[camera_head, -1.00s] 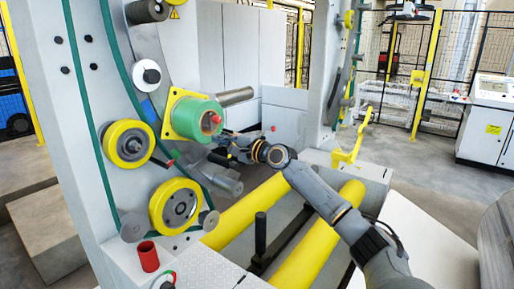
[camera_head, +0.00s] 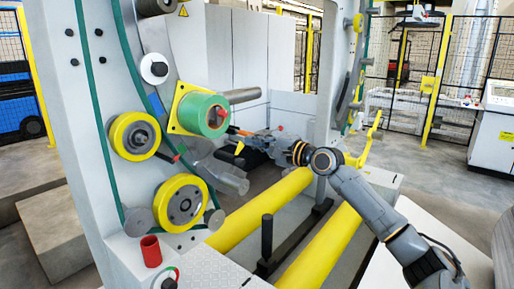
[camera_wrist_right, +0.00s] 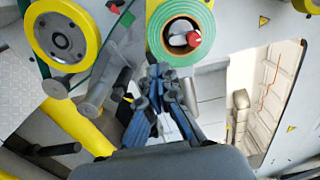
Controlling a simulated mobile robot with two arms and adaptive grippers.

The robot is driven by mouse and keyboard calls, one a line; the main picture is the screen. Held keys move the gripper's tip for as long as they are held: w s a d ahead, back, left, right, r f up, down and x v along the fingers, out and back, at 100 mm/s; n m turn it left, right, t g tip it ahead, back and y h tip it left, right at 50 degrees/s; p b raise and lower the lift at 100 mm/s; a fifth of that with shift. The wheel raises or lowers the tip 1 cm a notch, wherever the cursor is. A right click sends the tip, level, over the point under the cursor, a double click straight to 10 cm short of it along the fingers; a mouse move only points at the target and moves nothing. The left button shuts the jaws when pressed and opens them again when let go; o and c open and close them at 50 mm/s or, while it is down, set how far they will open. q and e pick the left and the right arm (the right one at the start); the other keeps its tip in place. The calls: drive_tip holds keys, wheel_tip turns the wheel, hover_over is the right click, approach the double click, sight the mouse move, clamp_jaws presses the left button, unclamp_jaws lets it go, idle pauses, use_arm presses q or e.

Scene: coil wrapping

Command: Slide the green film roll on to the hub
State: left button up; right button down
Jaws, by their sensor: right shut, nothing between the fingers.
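The green film roll (camera_head: 200,115) sits around the hub, in front of the yellow square plate (camera_head: 179,121) on the grey machine column. The hub's red tip (camera_head: 219,117) shows in the roll's open centre. In the right wrist view the roll (camera_wrist_right: 158,38) is at the top, with the hub and its red tip (camera_wrist_right: 194,39) inside its ring. My right gripper (camera_head: 236,134) is shut and empty, just right of and below the roll, apart from it as far as I can see. Its fingers (camera_wrist_right: 158,76) point at the roll's lower edge. My left gripper is not in view.
Yellow wheels (camera_head: 133,136) and (camera_head: 180,203) and a grey cylinder (camera_head: 225,178) stick out from the column near the roll. Yellow long rollers (camera_head: 262,207) lie below my right arm. A second column (camera_head: 334,90) stands to the right.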

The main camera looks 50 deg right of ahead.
drive_tip(key=shift+s, duration=0.5)
